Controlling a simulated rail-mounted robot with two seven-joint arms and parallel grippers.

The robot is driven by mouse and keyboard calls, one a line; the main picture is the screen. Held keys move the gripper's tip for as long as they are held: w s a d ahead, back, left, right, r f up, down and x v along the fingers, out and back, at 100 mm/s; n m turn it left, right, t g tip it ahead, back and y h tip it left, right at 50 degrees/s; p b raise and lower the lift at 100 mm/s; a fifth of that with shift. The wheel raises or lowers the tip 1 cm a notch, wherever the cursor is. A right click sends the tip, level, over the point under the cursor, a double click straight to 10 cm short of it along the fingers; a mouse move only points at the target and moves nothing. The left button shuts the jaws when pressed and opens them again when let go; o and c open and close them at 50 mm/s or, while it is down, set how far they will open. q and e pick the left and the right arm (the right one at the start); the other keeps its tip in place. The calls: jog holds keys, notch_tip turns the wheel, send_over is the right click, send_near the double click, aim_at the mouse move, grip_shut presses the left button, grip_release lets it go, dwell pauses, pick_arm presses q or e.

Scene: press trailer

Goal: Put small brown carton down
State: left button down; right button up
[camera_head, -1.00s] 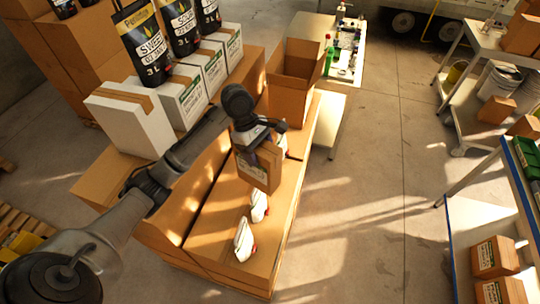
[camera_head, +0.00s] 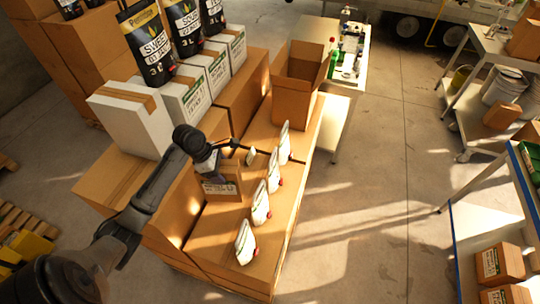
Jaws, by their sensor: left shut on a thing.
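The small brown carton (camera_head: 226,182) with a white printed label is at the left side of the large cartons' top (camera_head: 212,228). My left gripper (camera_head: 214,166) is above it, shut on it, and its arm covers part of the surface to the left. The carton looks close to the top surface; I cannot tell whether its underside touches. Its upper part is partly hidden by the gripper. My right gripper is not in view.
Several white pouches with red caps (camera_head: 261,205) stand in a row just right of the carton. An open brown box (camera_head: 296,88) stands behind, and white cartons (camera_head: 133,120) with black bags stand behind left. A bare strip of carton top lies in front.

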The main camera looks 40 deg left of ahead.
pick_arm(q)
jog(key=s+f+n, duration=0.1)
jog(key=s+f, duration=0.5)
jog(key=w+a+f, duration=0.6)
jog(key=w+f, duration=0.4)
jog(key=f, duration=0.1)
dwell(0.6)
jog(key=shift+f, duration=0.1)
jog(key=shift+c, duration=0.8)
grip_release()
jog(key=shift+f+y, duration=0.15)
jog(key=shift+y, duration=0.15)
jog(key=v, duration=1.2)
jog(key=shift+a, duration=0.15)
